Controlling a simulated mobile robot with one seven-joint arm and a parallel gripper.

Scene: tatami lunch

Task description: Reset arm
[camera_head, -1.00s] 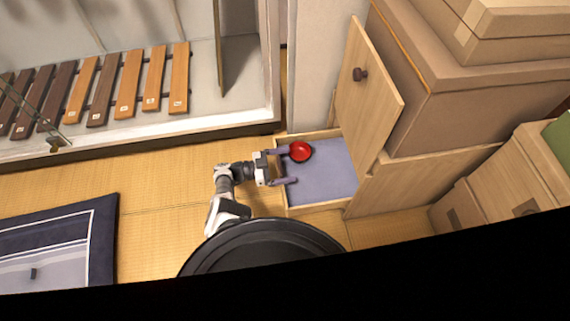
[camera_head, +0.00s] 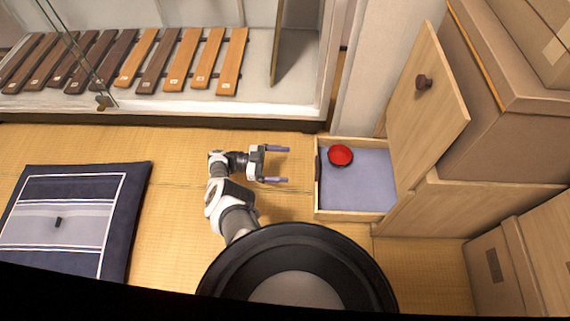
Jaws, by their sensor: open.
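My gripper (camera_head: 277,164) is open and empty above the tatami floor, to the left of an open drawer (camera_head: 317,190). Its two fingers point right toward the drawer, with a gap between them and its wall. A red round bowl or lid (camera_head: 340,156) lies in the drawer on its lavender lining, toward the back left. My gripper is apart from it.
A wooden cabinet door (camera_head: 428,110) with a round knob stands open beside the drawer. A glass case with a wooden xylophone-like row of bars (camera_head: 160,62) is at the back. A dark blue cushion (camera_head: 75,218) lies at the left. Cardboard boxes (camera_head: 510,265) stand at the right.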

